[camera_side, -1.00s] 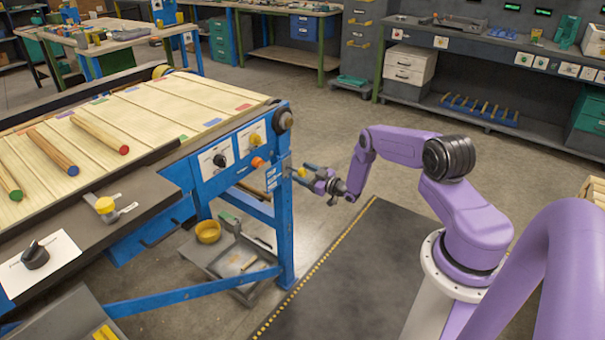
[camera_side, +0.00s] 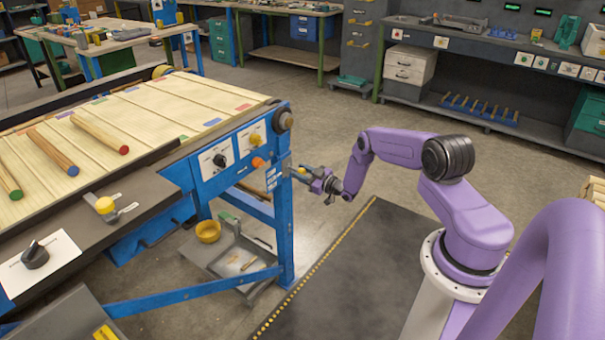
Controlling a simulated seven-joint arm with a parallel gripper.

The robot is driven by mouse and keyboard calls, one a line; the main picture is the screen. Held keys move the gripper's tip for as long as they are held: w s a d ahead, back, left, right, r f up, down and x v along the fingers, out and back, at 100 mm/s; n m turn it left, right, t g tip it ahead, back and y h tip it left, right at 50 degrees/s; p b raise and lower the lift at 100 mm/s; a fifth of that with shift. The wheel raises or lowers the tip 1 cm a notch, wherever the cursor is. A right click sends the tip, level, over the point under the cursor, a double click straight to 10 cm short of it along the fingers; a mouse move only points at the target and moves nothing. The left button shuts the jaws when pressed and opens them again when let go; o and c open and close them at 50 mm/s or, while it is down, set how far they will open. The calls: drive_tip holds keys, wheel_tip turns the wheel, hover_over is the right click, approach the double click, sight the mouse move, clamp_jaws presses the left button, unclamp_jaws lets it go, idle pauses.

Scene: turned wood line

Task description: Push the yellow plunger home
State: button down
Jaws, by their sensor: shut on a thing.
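The yellow plunger appears as a small yellow piece (camera_side: 302,170) beside the blue end post of the slatted line, below the switch panel. My gripper (camera_side: 301,174) reaches it from the right and is shut on it, with the fingers close to the post. The fingers partly hide the plunger, and how far it stands out cannot be told at this size.
The blue frame post (camera_side: 285,215) stands just left of my gripper. Turned wooden rods (camera_side: 53,152) lie on the slatted line. A low cart with a yellow bowl (camera_side: 208,231) stands under the frame. The dark floor mat (camera_side: 350,270) is clear.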

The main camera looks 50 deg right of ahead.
sight(295, 169)
drive_tip(key=w, duration=0.2)
drive_tip(key=shift+w+r, duration=0.1)
drive_tip(key=shift+w, duration=0.25)
drive_tip(key=shift+w+r, duration=0.15)
drive_tip(key=shift+w, duration=0.2)
drive_tip(key=c, duration=0.7)
unclamp_jaws()
drive_tip(key=shift+s, duration=0.2)
drive_tip(key=shift+s, duration=0.25)
drive_tip(key=s, duration=1.6)
drive_tip(key=shift+s, duration=0.3)
